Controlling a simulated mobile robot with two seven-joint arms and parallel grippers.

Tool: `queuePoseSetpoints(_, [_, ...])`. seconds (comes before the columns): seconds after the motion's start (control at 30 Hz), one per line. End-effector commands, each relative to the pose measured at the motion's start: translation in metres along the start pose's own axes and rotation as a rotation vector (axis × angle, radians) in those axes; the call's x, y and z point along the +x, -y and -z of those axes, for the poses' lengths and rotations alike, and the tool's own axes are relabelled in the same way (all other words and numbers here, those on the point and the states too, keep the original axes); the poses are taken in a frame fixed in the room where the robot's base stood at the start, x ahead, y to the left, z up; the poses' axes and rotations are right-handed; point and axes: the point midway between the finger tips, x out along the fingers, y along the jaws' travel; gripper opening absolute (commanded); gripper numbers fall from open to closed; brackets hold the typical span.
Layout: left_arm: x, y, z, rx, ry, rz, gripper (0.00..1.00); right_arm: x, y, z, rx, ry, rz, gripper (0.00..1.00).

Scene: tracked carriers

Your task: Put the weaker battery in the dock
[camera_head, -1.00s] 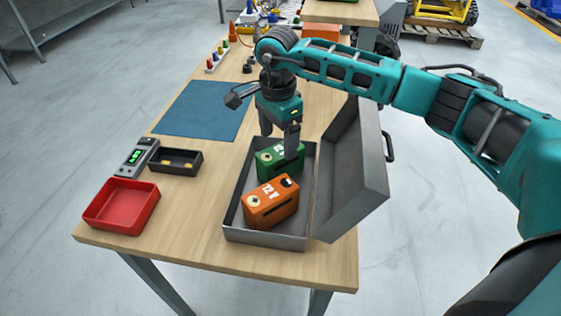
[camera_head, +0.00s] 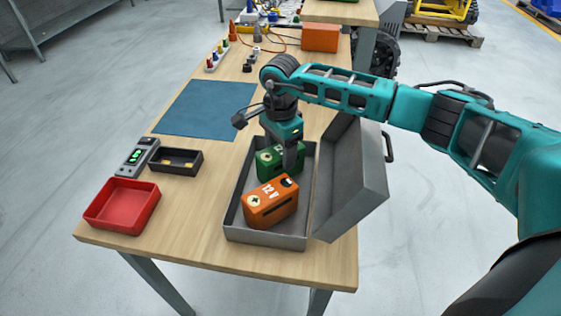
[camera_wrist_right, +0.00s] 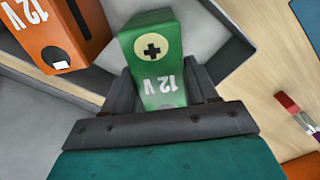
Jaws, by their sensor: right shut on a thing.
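A green 12 V battery (camera_head: 270,160) stands at the back of an open grey metal case (camera_head: 230,222). An orange 12 V battery (camera_head: 270,203) stands in front of it in the same case. My right gripper (camera_head: 282,160) reaches down from above and is shut on the green battery, which also shows between the fingers in the right wrist view (camera_wrist_right: 158,60). The orange battery shows at that view's upper left (camera_wrist_right: 55,35). A black tray with brass contacts (camera_head: 175,161), possibly the dock, lies left of the case and looks empty. My left gripper is not in view.
A grey meter with a green display (camera_head: 136,157) lies beside the black tray. An empty red tray (camera_head: 122,206) stands at the front left corner. The case's raised lid (camera_head: 352,185) stands on its right. A blue mat (camera_head: 207,110) lies flat behind.

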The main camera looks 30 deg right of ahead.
Motion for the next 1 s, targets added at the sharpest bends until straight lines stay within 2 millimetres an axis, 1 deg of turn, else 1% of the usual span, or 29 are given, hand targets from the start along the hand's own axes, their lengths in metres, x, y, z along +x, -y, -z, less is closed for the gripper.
queuePoseSetpoints(0.03, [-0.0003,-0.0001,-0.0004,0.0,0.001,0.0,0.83,-0.0003,0.0,0.0002,0.0,0.0,0.0,0.46])
queuePoseSetpoints(0.07, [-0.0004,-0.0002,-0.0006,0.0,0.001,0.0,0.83,-0.0003,0.0,0.0002,0.0,0.0,0.0,0.43])
queuePoseSetpoints(0.5, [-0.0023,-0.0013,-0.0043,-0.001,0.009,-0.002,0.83,-0.0005,0.0,0.0004,0.001,0.0,0.0,0.01])
queuePoseSetpoints(1.0, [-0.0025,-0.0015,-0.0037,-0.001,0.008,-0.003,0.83,-0.004,0.0019,0.0002,0.001,0.001,0.007,0.0])
